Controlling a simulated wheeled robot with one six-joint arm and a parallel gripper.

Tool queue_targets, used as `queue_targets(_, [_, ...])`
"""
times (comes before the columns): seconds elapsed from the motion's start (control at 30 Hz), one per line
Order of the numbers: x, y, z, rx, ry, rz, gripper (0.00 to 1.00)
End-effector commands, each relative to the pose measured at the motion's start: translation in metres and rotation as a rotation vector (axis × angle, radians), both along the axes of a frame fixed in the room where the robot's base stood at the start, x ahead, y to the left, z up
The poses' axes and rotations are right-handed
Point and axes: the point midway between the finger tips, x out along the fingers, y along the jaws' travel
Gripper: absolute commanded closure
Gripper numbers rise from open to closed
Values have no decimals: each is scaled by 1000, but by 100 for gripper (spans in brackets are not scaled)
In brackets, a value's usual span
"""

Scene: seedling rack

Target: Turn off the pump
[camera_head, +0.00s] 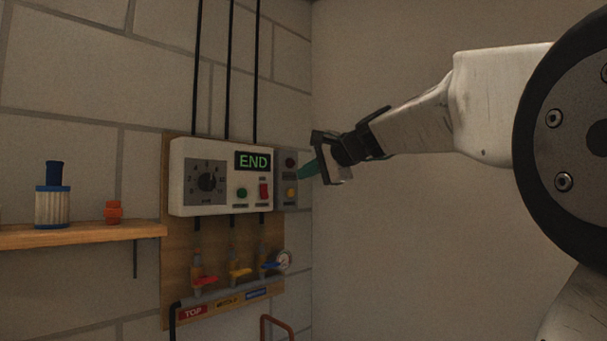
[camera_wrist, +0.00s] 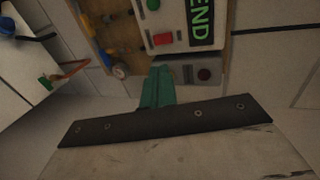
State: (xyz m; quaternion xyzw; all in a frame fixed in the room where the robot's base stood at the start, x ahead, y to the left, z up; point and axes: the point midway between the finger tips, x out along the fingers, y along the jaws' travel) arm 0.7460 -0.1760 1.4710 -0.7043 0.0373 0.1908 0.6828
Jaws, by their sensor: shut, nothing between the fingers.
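A white control box (camera_head: 176,180) is mounted on a wooden board on the wall. In the wrist view the fingers (camera_wrist: 157,88) overlap the grey box (camera_wrist: 187,73); contact cannot be told. Which control belongs to the pump is not readable.
Below the box are valves with red (camera_head: 205,281), yellow (camera_head: 240,271) and blue handles, and a round gauge (camera_head: 284,260). A wooden shelf (camera_head: 100,236) at left holds a filter cartridge (camera_head: 52,206) and an orange fitting (camera_head: 113,212). The right wall is bare.

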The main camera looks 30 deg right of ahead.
Motion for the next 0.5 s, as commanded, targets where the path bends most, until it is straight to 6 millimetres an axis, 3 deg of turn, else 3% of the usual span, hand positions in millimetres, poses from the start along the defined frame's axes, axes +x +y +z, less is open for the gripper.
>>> queue_targets(0.5, [-2,2,-6,-3,-12,-4,100])
